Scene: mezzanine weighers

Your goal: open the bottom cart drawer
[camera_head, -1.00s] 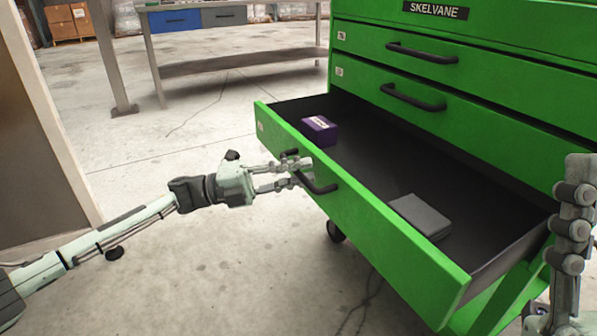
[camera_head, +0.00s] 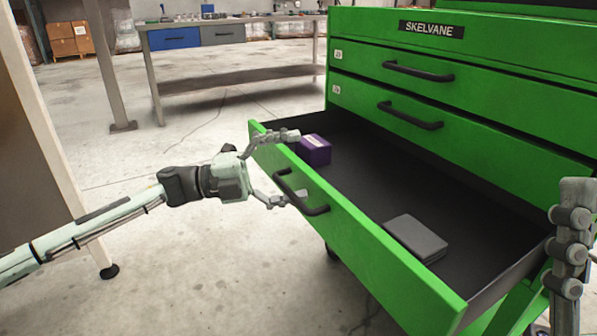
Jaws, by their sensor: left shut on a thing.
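The bottom drawer (camera_head: 350,236) of the green cart is pulled far out. Its dark handle (camera_head: 298,197) is on the drawer front. A purple box (camera_head: 315,152) and a dark grey flat box (camera_head: 415,238) lie inside. My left gripper (camera_head: 297,167) is at the drawer front's left end, shut on the handle, though its fingers look wide apart. The upper finger reaches over the front's top edge by the purple box; the lower one is at the handle. Exact contact is unclear. My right gripper (camera_head: 570,245) shows only partly at the right edge; its jaws cannot be made out.
Two upper drawers with handles (camera_head: 417,71) are shut under the SKELVANE label (camera_head: 431,29). A workbench (camera_head: 230,82) with a blue drawer stands behind. A grey post (camera_head: 103,60) is at the left. The floor left of the cart is clear.

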